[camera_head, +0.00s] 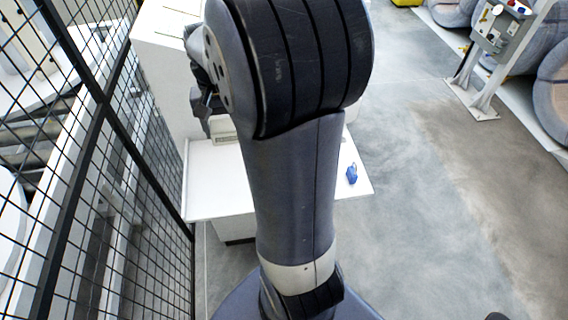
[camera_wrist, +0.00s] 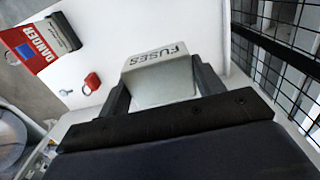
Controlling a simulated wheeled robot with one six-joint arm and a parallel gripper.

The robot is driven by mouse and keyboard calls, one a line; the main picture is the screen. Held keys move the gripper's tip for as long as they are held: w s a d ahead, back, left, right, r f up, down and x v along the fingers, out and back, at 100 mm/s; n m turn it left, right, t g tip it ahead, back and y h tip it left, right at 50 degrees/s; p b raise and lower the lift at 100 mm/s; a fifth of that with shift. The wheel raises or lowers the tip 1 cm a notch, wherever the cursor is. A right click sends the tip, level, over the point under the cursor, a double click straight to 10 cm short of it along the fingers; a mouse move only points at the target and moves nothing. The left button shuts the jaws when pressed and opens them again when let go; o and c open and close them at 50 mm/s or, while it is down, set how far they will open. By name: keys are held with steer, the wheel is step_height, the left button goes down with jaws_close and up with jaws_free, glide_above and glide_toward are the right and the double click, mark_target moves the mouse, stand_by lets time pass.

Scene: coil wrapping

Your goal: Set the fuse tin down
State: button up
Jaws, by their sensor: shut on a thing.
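The fuse tin (camera_wrist: 160,82) is a pale box with "FUSES" lettered on it, seen upside down in the wrist view. My gripper (camera_wrist: 166,88) is shut on it, with one dark finger along each side. In the head view my gripper (camera_head: 204,104) is partly hidden behind my arm, near the white table (camera_head: 212,185). A pale piece beside it looks like the tin, mostly hidden by my arm. I cannot tell whether the tin touches the white surface.
A blue object (camera_head: 351,173) sits near the table's right edge. Black mesh fencing (camera_head: 100,110) runs along the left.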

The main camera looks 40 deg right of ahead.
steer(key=b, duration=0.3)
glide_above(239, 170)
step_height(239, 170, down, 4)
steer(key=shift+f, duration=0.1)
step_height(239, 170, down, 10)
steer(key=shift+r, duration=0.1)
steer(key=o, duration=1.2)
steer(key=shift+f, duration=0.2)
steer(key=shift+c, duration=0.2)
step_height(239, 170, up, 12)
steer(key=shift+r, duration=0.2)
steer(key=shift+f, duration=0.1)
